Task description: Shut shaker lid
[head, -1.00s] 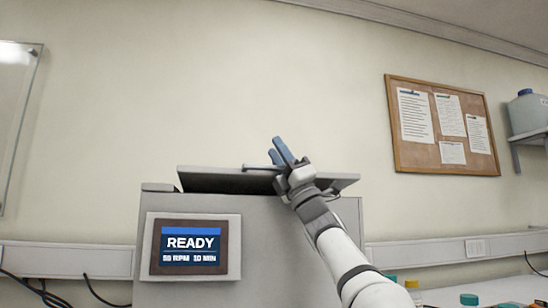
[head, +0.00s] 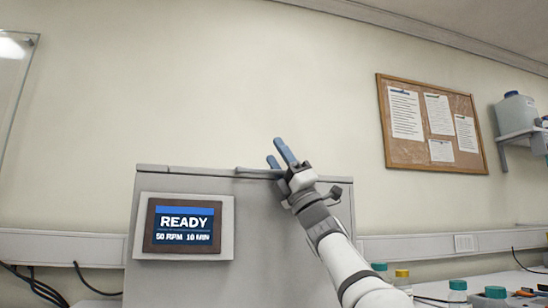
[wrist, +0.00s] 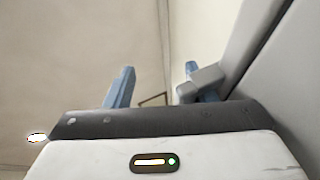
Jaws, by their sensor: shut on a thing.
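The shaker (head: 245,240) is a large grey box with a lit screen (head: 187,225) reading READY, 50 RPM, 10 MIN. Its lid (head: 205,171) lies flat along the top, with no dark gap showing under it from here. A grey lid handle (head: 252,173) runs along the lid's front edge. In the wrist view, a grey handle part (wrist: 205,83) is by the right finger. The exact contact is partly hidden.
Several capped bottles (head: 457,291) stand on the bench to the right, near my arm. A corkboard (head: 410,155) hangs on the wall, and a shelf with a jug (head: 515,113) is at far right. Cables (head: 35,288) lie at left.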

